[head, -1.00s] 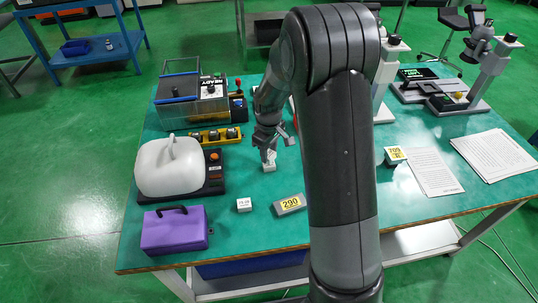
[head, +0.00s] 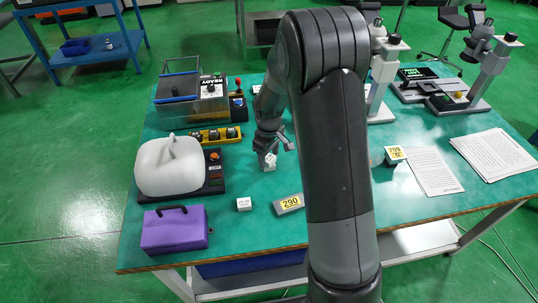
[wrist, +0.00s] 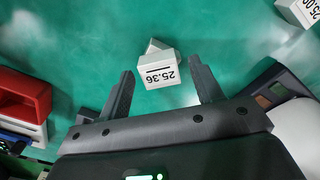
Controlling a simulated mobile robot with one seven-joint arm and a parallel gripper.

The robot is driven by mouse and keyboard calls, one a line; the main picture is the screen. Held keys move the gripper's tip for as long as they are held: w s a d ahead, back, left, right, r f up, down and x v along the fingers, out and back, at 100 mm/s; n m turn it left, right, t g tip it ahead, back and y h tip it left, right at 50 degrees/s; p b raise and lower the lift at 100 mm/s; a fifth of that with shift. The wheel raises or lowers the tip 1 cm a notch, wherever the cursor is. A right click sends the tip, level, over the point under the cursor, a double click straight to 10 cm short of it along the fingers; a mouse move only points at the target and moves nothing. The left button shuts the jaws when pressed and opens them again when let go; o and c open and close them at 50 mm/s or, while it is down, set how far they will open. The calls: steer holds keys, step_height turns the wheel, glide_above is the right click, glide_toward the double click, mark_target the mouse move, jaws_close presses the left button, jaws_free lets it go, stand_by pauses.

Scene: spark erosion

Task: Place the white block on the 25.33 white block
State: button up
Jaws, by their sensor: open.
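In the wrist view a white block (wrist: 160,74) with a label that seems to read 25.36 lies between the fingertips of my gripper (wrist: 163,74), with a gap to each finger. My gripper is open. A second white block (wrist: 154,45) shows partly from behind or under it, turned at an angle; its label is hidden. I cannot tell whether the two touch. In the head view my gripper (head: 268,152) points down at the white blocks (head: 270,162), which look like one small shape there. I see no 25.33 label.
Another white block (head: 244,204) and a grey block marked 290 (head: 290,204) are near the front. A purple case (head: 174,229), a white cover (head: 169,168) and a yellow-edged button box (head: 214,135) stand left. Papers (head: 430,172) lie right. Green table is clear around the blocks.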

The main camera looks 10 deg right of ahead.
mark_target(269, 157)
steer(key=s+d+r+m+t, duration=0.1)
steer(key=s+r, duration=0.2)
steer(key=r, duration=0.7)
steer(key=s+r+m, duration=0.1)
steer(key=s+r, duration=0.2)
steer(key=r, duration=0.7)
steer(key=s+d+r+m+t, duration=0.1)
steer(key=s+r+m+t, duration=0.1)
steer(key=s, duration=0.9)
steer(key=s+d+r+m+t, duration=0.2)
steer(key=s+r+m, duration=0.3)
steer(key=s, duration=0.6)
steer(key=shift+r+t, duration=0.3)
